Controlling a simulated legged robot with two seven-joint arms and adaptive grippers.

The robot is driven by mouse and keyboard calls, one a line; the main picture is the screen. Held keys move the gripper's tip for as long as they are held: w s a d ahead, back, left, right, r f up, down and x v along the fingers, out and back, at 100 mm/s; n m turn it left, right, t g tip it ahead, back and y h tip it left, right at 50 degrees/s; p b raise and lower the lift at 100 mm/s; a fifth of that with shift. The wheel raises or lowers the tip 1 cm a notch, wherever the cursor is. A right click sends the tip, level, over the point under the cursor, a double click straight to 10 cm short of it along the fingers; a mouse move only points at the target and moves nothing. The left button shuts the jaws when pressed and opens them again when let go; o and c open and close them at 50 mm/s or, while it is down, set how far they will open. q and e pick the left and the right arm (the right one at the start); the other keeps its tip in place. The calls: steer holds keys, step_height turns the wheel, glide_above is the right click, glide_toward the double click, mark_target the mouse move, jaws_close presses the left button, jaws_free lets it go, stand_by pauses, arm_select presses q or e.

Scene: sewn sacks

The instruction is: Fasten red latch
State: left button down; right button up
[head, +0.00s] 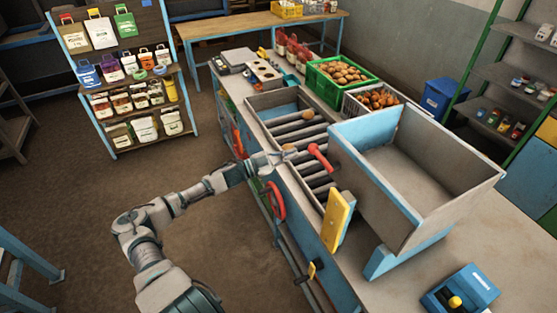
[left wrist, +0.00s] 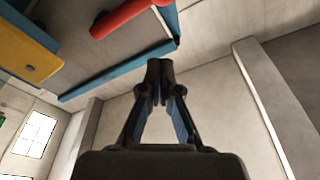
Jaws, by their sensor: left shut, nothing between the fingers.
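A red lever (head: 320,157), which looks like the red latch, sticks out at the left side of the big grey hopper bin (head: 450,215). It stands out at an angle above the roller tray. In the left wrist view a red bar (left wrist: 125,15) shows at the top, beside a blue edge. My left gripper (head: 287,154) is just left of the lever, apart from it, over the tray's near edge. Its fingers (left wrist: 160,75) are shut and empty in the left wrist view. My right gripper is not in view.
A yellow plate (head: 337,220) stands on the hopper's near left corner. Metal rollers (head: 312,162) lie under the lever. A red curved handle (head: 276,200) is on the bench front. A green crate of potatoes (head: 323,93) stands behind. The floor at left is clear.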

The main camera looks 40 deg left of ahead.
arm_select(q)
steer(key=v, duration=0.4)
steer(key=shift+a+r, duration=0.1)
steer(key=shift+a, duration=0.1)
steer(key=shift+d, duration=0.15)
steer(key=shift+s, duration=0.1)
